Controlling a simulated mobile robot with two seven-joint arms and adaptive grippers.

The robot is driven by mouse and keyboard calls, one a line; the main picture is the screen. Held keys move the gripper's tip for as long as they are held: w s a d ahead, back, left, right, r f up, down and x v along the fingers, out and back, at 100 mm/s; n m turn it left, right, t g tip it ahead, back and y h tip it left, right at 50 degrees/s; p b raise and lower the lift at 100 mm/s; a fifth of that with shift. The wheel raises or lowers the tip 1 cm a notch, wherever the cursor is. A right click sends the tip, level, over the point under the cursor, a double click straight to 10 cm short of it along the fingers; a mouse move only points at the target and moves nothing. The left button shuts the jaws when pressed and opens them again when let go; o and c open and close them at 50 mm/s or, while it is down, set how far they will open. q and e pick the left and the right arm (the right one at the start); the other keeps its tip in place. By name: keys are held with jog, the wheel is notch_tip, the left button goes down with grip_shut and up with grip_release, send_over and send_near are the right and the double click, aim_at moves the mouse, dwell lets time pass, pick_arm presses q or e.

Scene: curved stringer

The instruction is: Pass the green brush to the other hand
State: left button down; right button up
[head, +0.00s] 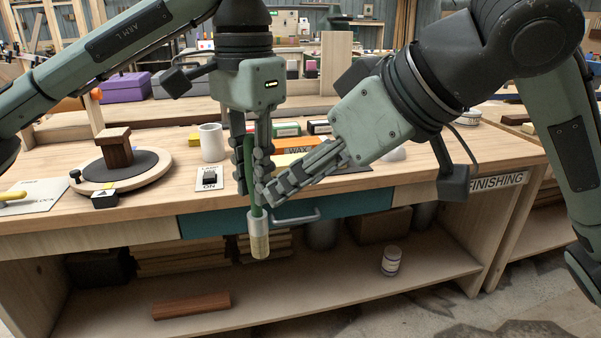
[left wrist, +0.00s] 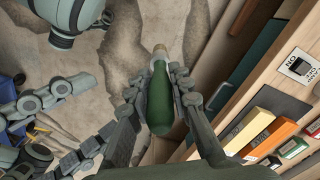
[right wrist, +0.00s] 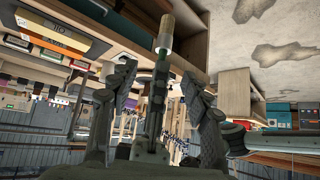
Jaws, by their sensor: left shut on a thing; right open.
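The green brush (head: 252,190) hangs upright with its pale bristle end (head: 259,243) down. My left gripper (head: 253,180) points down and is shut on the green handle. In the left wrist view the brush (left wrist: 159,105) sits between the two left fingers. My right gripper (head: 268,192) reaches in from the right at a slant, its fingertips close beside the brush and left fingers. In the right wrist view the right gripper (right wrist: 163,85) is open, and the brush (right wrist: 163,62) shows between its fingers. Whether the right fingers touch it I cannot tell.
The wooden workbench (head: 400,190) with a teal drawer (head: 225,222) and its handle (head: 297,217) lies behind the grippers. A white cup (head: 212,142), a switch plate (head: 209,179) and a round board (head: 140,168) stand on it. A lower shelf (head: 330,290) holds a jar (head: 391,260).

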aim_at(254, 211)
jog(key=x, duration=1.1)
jog(key=shift+a+f, duration=0.1)
jog(key=shift+a, duration=0.35)
grip_shut()
pick_arm(q)
jog(key=c, duration=1.3)
grip_release()
jog(key=shift+d, duration=0.1)
